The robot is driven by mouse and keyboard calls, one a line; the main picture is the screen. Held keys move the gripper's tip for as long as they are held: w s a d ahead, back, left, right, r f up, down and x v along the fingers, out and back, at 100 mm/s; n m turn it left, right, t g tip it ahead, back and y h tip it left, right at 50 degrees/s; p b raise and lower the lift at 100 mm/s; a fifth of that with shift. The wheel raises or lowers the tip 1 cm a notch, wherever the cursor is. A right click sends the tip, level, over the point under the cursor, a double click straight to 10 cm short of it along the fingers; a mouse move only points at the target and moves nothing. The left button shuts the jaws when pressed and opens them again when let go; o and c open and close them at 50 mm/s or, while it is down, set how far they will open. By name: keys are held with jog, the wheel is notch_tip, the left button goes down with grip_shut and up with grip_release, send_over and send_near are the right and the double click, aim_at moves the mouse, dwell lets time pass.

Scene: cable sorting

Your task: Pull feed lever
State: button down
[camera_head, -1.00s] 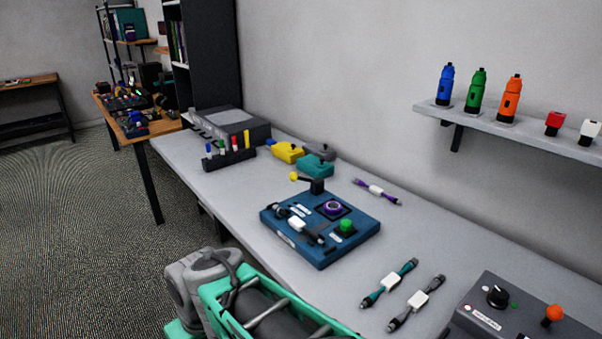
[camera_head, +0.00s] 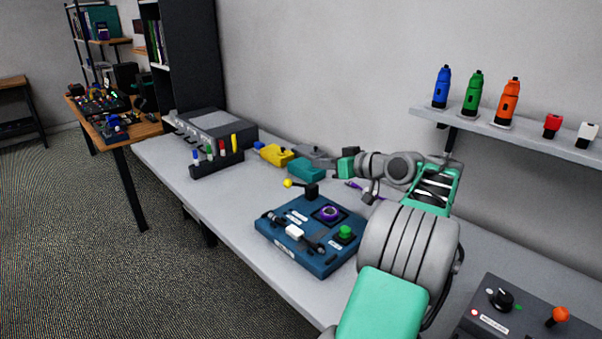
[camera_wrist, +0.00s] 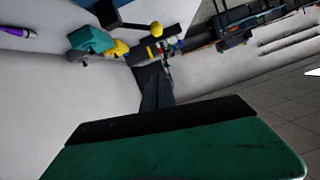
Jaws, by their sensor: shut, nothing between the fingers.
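The feed lever appears to be the lever with a yellow ball knob (camera_head: 288,184) on a black mount, at the back left corner of the blue control box (camera_head: 268,240). Its ball also shows in the wrist view (camera_wrist: 156,28), beyond and above my fingertips. My gripper (camera_wrist: 152,70) is shut and empty, with its dark fingers pointing toward the ball and apart from it. In the head view, my green hand is above the back of the table, right of the lever. The fingertips are hard to make out there.
Teal (camera_head: 307,169) and yellow (camera_head: 274,154) connectors lie behind the lever. A marker rack (camera_head: 217,165) and grey device stand to the left. A purple ring and green button sit on the box. A grey control panel (camera_head: 515,315) is at right. My arm covers the table's middle.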

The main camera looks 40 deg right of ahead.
jog(key=w, duration=0.1)
jog(key=p, duration=0.1)
send_over(296, 184)
jog(key=s+a, duration=0.1)
jog(key=a, duration=0.1)
notch_tip(296, 184, down, 3)
jog(key=f, duration=0.4)
jog(key=shift+s+a, duration=0.2)
jog(key=shift+s, duration=0.15)
